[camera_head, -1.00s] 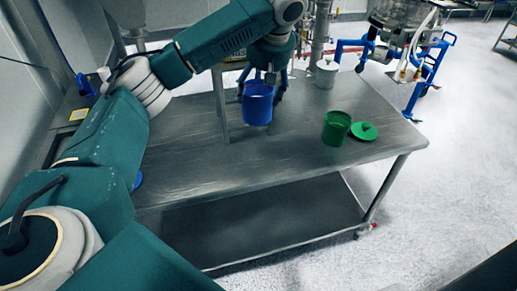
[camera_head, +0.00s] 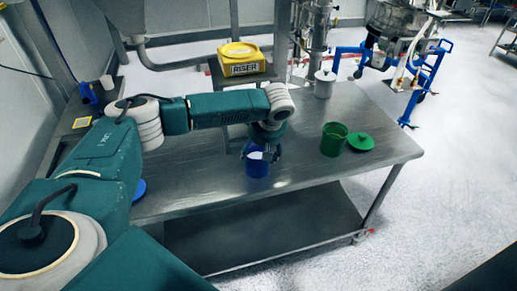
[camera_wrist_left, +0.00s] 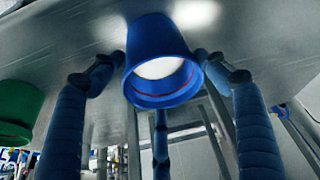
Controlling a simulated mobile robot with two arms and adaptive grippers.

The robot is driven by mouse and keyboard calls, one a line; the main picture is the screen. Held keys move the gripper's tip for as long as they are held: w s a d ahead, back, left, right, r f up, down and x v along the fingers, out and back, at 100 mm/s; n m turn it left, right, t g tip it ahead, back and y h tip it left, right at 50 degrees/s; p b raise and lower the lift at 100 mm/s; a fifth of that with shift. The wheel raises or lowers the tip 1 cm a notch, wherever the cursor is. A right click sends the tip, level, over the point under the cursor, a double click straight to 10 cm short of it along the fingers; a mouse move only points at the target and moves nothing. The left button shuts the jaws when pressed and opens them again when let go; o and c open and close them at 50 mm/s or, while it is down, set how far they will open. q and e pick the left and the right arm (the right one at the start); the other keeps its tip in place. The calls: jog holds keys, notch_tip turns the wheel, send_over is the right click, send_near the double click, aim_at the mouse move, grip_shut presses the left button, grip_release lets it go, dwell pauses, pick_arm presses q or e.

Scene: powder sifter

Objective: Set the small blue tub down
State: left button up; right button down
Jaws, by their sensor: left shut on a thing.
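The small blue tub (camera_head: 257,170) is upright at the middle of the metal table (camera_head: 205,172), with pale content or a pale inside showing at its mouth. My left gripper (camera_head: 264,154) is shut on it from above, its fingers partly covering the rim. In the left wrist view the tub (camera_wrist_left: 156,42) sits between the fingers of my left gripper (camera_wrist_left: 160,78), its open mouth facing the camera. Its base is at or very close to the tabletop; I cannot tell whether it touches. My right gripper is not in view.
A green tub (camera_head: 333,140) and a green lid (camera_head: 360,142) are to the right. A lidded pale metal pot (camera_head: 324,85) stands behind. A blue lid (camera_head: 138,189) lies at the left. The front right tabletop is clear.

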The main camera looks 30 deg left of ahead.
pick_arm(q)
jog(key=shift+f, duration=0.1)
jog(key=o, duration=1.8)
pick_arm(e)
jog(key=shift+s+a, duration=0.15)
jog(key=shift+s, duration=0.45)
pick_arm(q)
jog(key=b+v, duration=0.3)
jog(key=v, duration=0.9)
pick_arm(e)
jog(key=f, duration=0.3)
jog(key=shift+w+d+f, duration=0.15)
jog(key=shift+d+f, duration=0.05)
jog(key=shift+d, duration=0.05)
pick_arm(q)
jog(key=shift+d, duration=0.1)
